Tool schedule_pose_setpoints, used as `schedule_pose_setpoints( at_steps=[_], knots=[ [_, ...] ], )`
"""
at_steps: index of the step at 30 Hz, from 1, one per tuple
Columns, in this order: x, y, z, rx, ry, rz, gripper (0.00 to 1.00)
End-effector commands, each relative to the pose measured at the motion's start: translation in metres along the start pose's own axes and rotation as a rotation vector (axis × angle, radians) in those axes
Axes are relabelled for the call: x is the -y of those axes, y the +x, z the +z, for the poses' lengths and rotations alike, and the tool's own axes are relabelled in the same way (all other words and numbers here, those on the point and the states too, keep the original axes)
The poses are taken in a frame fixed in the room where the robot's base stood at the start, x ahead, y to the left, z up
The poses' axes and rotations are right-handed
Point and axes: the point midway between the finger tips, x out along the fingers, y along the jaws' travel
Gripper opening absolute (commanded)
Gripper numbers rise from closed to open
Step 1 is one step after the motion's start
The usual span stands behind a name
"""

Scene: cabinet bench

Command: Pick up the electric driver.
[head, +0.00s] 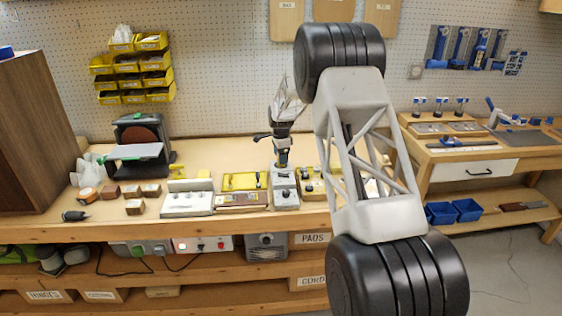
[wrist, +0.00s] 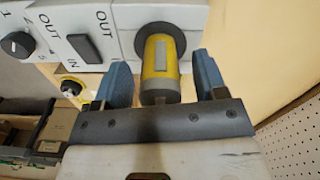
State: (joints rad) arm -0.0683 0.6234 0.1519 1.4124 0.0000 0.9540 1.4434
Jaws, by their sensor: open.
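In the wrist view, a yellow cylinder (wrist: 161,68) with a grey patch sits in a black ring on a pale box; it may be the electric driver, but its full shape is hidden. My gripper (wrist: 163,76) is open, with one blue finger on each side of the cylinder. I cannot tell whether either finger touches it. In the head view my gripper (head: 282,160) is small and points down above a grey box (head: 286,196) near the middle of the bench. The cylinder is not clear there.
Pale boxes with a knob and switch (wrist: 82,47) stand beside the cylinder. On the bench (head: 237,150) are a yellow-topped tray (head: 243,181), a white box (head: 186,204), wooden blocks (head: 134,207), a disc sander (head: 140,133) and a dark tool (head: 74,215) at the left. Bare bench lies behind.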

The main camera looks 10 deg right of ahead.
Motion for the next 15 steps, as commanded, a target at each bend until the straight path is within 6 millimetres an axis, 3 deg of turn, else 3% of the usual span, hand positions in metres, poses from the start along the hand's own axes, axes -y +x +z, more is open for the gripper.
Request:
schedule_pose_setpoints(
  at_steps=[10, 15],
  knots=[
    [0.0000, -0.0002, 0.0000, 0.000, 0.000, 0.000, 0.65],
    [0.0000, -0.0003, 0.0000, 0.000, 0.000, 0.000, 0.41]
  ],
)
